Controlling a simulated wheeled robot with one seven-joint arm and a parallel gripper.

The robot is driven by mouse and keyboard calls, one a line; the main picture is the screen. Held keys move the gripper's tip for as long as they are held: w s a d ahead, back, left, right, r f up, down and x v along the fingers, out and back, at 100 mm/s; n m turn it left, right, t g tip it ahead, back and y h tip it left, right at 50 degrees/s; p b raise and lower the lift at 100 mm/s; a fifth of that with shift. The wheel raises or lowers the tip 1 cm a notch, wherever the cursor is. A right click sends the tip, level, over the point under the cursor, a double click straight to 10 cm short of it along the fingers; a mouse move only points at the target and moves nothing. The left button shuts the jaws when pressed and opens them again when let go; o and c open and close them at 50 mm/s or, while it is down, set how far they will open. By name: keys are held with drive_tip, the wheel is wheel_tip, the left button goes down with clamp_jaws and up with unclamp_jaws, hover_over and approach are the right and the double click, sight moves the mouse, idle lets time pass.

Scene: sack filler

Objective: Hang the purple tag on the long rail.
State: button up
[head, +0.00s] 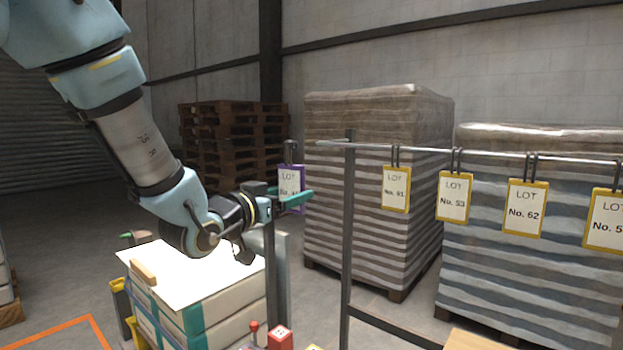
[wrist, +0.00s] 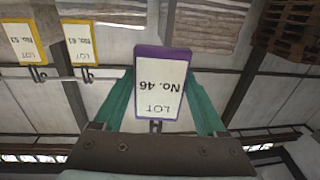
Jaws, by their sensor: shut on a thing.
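The purple-framed tag (head: 291,188) has a white face and dark hooks at its top. In the wrist view the purple tag (wrist: 162,85) appears upside down and reads LOT No. 46. My gripper (head: 297,198) is shut on it, with green fingers (wrist: 161,105) on either side. The long rail (head: 430,150) is a thin metal bar running right from a dark post. The tag is left of the rail's left end in the head view, apart from it. Part of the tag is hidden behind a finger in the head view.
Several yellow-framed tags hang on the rail, including No. 61 (head: 396,189), No. 53 (head: 454,197) and No. 62 (head: 525,208). A dark upright post (head: 348,240) stands near the rail's left end. Wrapped sack pallets (head: 375,190) stand behind. A stack of packs (head: 200,290) is below my arm.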

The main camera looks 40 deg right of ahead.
drive_tip(key=s+d+r+m+g, duration=0.1)
drive_tip(key=s+d+r+g, duration=0.1)
drive_tip(key=s, duration=0.3)
drive_tip(key=f+x, duration=0.1)
drive_tip(key=x, duration=1.5)
drive_tip(key=shift+f+h, duration=0.15)
drive_tip(key=shift+h, duration=0.15)
idle(0.5)
idle(0.4)
drive_tip(key=o, duration=1.1)
drive_tip(key=shift+o, duration=0.2)
drive_tip(key=shift+a, duration=0.1)
drive_tip(key=b+v, duration=0.3)
drive_tip(key=v, duration=0.7)
drive_tip(key=shift+a, duration=0.35)
